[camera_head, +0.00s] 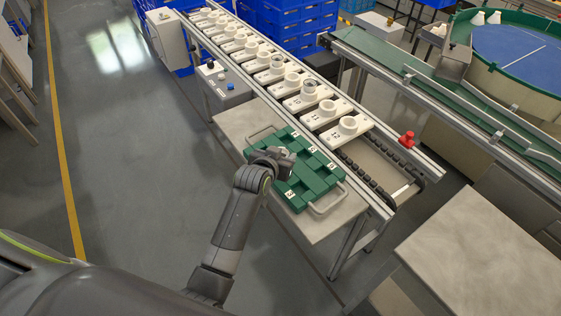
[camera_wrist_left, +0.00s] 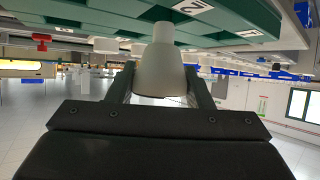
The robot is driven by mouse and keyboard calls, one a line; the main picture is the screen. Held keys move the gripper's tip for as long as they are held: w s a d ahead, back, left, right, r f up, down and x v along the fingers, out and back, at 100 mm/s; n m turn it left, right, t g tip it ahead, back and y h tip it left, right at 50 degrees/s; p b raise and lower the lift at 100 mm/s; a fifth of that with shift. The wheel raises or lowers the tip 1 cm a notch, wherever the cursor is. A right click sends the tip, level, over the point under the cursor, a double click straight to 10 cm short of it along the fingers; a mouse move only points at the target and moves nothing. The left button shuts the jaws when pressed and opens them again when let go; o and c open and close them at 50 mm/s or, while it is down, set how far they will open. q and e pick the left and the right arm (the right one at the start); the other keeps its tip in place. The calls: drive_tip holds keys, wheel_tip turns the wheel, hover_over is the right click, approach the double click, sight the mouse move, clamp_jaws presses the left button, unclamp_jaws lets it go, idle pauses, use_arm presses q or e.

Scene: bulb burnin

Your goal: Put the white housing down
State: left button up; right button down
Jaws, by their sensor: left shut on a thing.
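The white housing (camera_wrist_left: 160,72), a pale cup-like body with a narrower neck, is between the two fingers of my left gripper (camera_wrist_left: 162,84) in the left wrist view. The gripper is shut on it. The housing's neck points at the green tray (camera_wrist_left: 110,12), which shows upside down at the top of that view. I cannot tell whether the neck touches the tray. In the head view my left gripper (camera_head: 276,160) is over the far left part of the green tray (camera_head: 322,186), and mostly hides the housing. My right gripper is not in view.
The tray has compartments, number labels and metal handles, and lies on a pale bench (camera_head: 240,122). Behind it a conveyor (camera_head: 385,180) carries a row of white socketed blocks (camera_head: 346,130). A red button (camera_head: 407,138) stands at its right. A bare grey table (camera_head: 490,255) is at lower right.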

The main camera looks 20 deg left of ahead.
use_arm(q)
drive_tip(key=shift+f, duration=1.3)
drive_tip(key=shift+f, duration=0.15)
drive_tip(key=o, duration=0.9)
drive_tip(key=shift+o, duration=0.2)
drive_tip(key=shift+s+r, duration=0.15)
drive_tip(key=shift+r, duration=0.1)
drive_tip(key=v, duration=1.1)
drive_tip(key=shift+s+r, duration=0.15)
drive_tip(key=shift+s, duration=0.15)
